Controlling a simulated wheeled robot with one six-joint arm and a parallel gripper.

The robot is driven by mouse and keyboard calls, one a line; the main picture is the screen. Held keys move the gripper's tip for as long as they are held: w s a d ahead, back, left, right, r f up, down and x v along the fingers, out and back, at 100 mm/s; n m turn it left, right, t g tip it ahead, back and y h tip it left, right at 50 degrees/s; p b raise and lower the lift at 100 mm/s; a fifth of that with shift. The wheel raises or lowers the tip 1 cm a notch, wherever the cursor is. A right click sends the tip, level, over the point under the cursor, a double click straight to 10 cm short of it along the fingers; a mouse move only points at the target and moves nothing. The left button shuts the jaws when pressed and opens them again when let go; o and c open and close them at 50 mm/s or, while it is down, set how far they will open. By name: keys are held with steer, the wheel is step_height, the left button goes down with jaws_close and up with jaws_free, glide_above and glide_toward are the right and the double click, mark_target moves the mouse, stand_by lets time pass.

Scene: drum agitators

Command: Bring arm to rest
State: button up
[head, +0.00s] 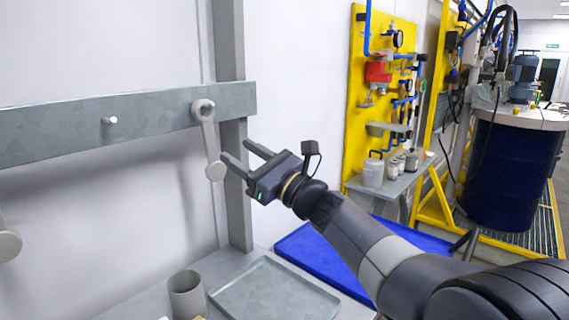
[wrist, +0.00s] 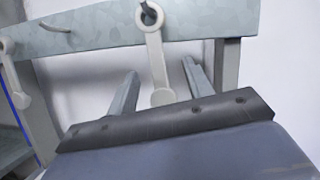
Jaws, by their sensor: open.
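My gripper (head: 240,157) is open and empty, its two fingers pointing at the wall rail. A light grey lever-like part (head: 208,140) hangs from a peg on the rail, close in front of the fingers. In the wrist view my gripper (wrist: 160,85) shows its two fingers apart, with the hanging part (wrist: 156,60) seen between and beyond them. I cannot tell whether the fingers touch it; nothing is gripped.
The grey rail (head: 150,113) has a bare peg (head: 110,120) and another grey part (head: 8,242) at the left. Below are a cup (head: 187,295) and a grey tray (head: 275,290). A blue mat (head: 310,255), a yellow panel (head: 365,80) and a blue drum (head: 510,175) stand to the right.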

steer(key=x, duration=0.3)
steer(key=shift+p, duration=0.3)
steer(key=shift+s+d+r+p, duration=0.35)
steer(key=shift+s+d, duration=0.25)
steer(key=shift+d, duration=0.15)
